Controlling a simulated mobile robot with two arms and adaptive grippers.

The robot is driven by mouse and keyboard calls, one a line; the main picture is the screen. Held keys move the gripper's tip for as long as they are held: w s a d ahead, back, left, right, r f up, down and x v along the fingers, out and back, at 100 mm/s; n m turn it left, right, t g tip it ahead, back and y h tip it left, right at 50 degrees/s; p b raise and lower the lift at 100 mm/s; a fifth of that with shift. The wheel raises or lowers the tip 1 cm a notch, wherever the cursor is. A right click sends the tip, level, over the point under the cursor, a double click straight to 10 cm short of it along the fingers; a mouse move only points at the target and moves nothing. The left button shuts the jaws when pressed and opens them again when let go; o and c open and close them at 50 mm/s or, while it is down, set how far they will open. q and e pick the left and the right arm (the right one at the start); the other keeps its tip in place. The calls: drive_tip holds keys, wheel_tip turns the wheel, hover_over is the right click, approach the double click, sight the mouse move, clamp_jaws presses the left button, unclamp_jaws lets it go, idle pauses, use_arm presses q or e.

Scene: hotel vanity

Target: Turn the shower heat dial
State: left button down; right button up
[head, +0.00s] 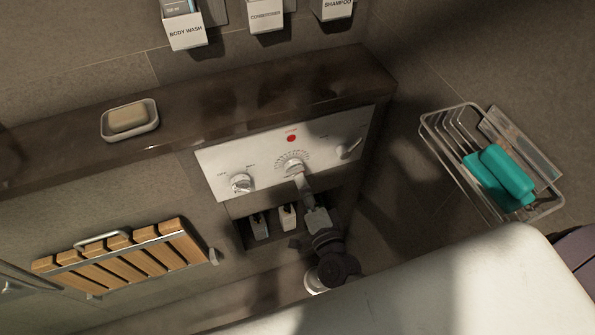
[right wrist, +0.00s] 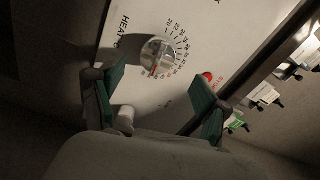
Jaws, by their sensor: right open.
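The shower heat dial (head: 294,168) is a round silver knob ringed by a number scale, in the middle of a white control panel (head: 219,166). My right gripper (head: 304,186) is just below the dial in the head view. In the right wrist view my gripper (right wrist: 157,92) is open, its teal-padded fingers apart with the dial ahead of the gap; no contact shows. My left gripper is out of view.
Other knobs sit left (head: 242,184) and right (head: 350,147) of the dial, with a red button (head: 291,138) above. A dark ledge (head: 210,118) holds a soap dish (head: 152,127). A wire basket (head: 436,135) hangs right; a slatted wooden seat (head: 125,266) is left.

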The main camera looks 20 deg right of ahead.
drive_tip(key=s, duration=0.6)
drive_tip(key=shift+s, duration=0.15)
drive_tip(key=shift+d, duration=0.1)
drive_tip(key=s+f+n+g+y, duration=0.1)
drive_tip(key=s+f+n+g, duration=0.2)
drive_tip(key=f, duration=0.6)
drive_tip(key=s+f+n+g, duration=0.2)
drive_tip(key=s+f+n, duration=0.15)
drive_tip(key=f, duration=0.55)
drive_tip(key=s+f+n+g+y, duration=0.1)
drive_tip(key=s+f+n+g, duration=0.2)
drive_tip(key=f, duration=0.6)
drive_tip(key=s+d+f+n+g+h, duration=0.1)
drive_tip(key=s+d+f+n+g, duration=0.3)
drive_tip(key=s+f, duration=0.3)
drive_tip(key=s+d+f+n+g+h, duration=0.1)
drive_tip(key=s+d+f+n+g, duration=0.3)
drive_tip(key=s+f, duration=0.4)
drive_tip(key=s+g, duration=0.1)
drive_tip(key=s, duration=0.5)
drive_tip(key=shift+s+d+f+h, duration=0.15)
drive_tip(key=shift+s+f+h, duration=0.1)
drive_tip(key=shift+s+h, duration=0.1)
